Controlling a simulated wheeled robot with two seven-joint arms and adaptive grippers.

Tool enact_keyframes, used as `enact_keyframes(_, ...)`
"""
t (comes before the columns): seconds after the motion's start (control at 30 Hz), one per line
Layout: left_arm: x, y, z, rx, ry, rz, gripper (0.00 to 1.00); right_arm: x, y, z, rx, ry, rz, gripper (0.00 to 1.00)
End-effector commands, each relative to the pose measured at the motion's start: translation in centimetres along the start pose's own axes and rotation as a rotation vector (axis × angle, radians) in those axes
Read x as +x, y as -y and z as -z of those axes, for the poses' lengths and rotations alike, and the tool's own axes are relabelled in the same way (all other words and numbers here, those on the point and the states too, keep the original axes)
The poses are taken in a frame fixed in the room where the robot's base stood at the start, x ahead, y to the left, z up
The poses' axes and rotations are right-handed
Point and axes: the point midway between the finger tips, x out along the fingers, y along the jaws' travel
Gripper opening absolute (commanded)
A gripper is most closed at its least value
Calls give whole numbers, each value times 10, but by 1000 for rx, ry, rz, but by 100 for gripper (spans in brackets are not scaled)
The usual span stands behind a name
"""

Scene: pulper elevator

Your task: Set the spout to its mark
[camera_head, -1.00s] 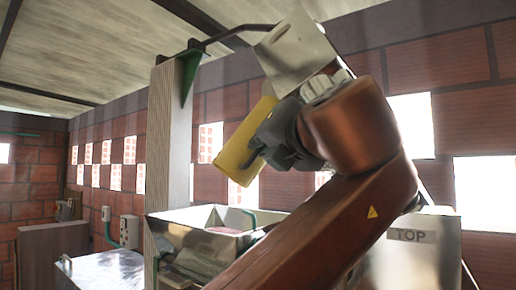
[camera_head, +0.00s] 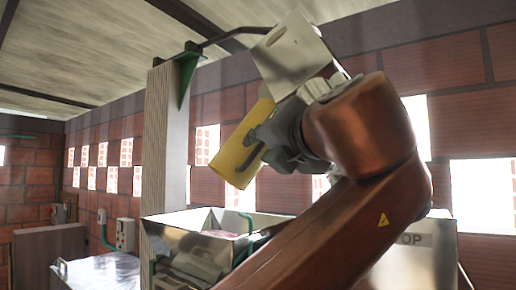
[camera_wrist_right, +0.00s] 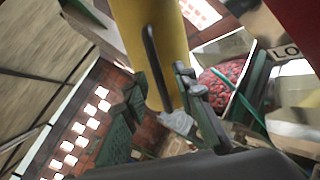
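The spout appears to be the yellow tube (camera_head: 236,150), hanging tilted below a pale metal box (camera_head: 292,55); its lower end points down and left. A dark bar handle (camera_head: 254,157) runs along its side. In the right wrist view the yellow tube (camera_wrist_right: 150,35) fills the top middle, with its handle (camera_wrist_right: 153,60) facing me. My right gripper (camera_wrist_right: 158,95) has its fingers apart, with the handle's lower end between them; I cannot tell whether they touch it. It also shows in the head view (camera_head: 268,140) beside the tube. I cannot make out a mark. My left gripper is out of view.
An open metal hopper (camera_head: 182,218) stands below the tube; the right wrist view shows red fruit (camera_wrist_right: 222,85) in a bin. A post (camera_head: 166,150) with a green bracket (camera_head: 187,68) stands left. A partly hidden sign (camera_head: 413,239) is at right. A brick wall (camera_head: 465,115) stands behind.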

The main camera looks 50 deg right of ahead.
Motion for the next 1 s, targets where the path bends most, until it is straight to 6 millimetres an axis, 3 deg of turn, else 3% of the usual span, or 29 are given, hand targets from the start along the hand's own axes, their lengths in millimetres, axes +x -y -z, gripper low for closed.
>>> enact_keyframes(0.3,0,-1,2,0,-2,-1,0,-67,-2,-1,-2,4,-4,25)
enact_keyframes(0.5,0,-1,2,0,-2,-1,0,-94,-2,0,-1,3,-2,25)
enact_keyframes(0.87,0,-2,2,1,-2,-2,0,-101,-1,0,-2,2,-1,25)
enact_keyframes(1.0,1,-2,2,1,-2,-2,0,-98,0,2,-4,7,15,18)
